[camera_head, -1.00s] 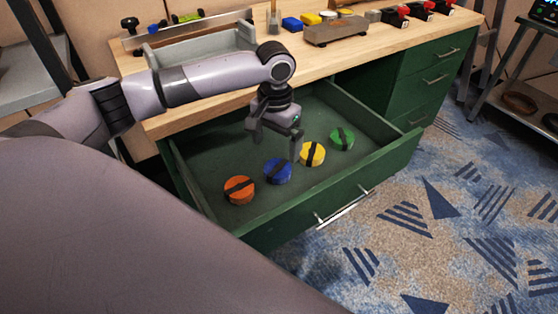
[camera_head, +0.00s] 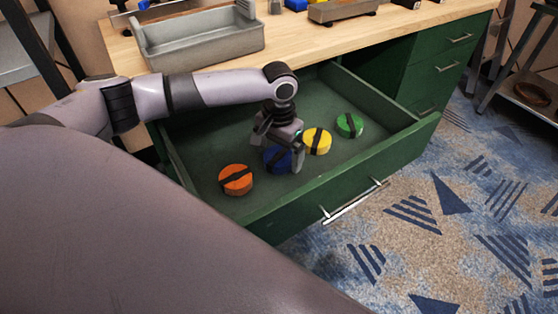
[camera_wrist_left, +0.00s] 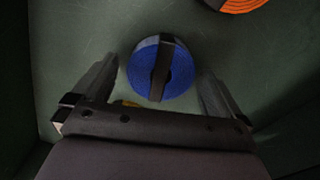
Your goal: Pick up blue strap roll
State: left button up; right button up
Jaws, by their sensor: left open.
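The blue strap roll (camera_head: 272,158) lies flat in the open green drawer, with a black band across it. In the head view my left gripper (camera_head: 278,160) is over it and hides part of it. In the left wrist view the blue strap roll (camera_wrist_left: 160,72) is whole, just ahead of and between the two spread fingers of my left gripper (camera_wrist_left: 160,75). The fingers are open, one on each side, with clear gaps to the roll. My right gripper is not in view.
An orange roll (camera_head: 236,180) lies to the left in the drawer (camera_head: 345,175); a yellow roll (camera_head: 317,141) is close on the right, and a green roll (camera_head: 349,125) beyond it. A grey bin (camera_head: 200,45) stands on the wooden bench top (camera_head: 345,42) above.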

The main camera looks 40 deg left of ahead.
pick_arm(q)
jog(key=c, duration=1.2)
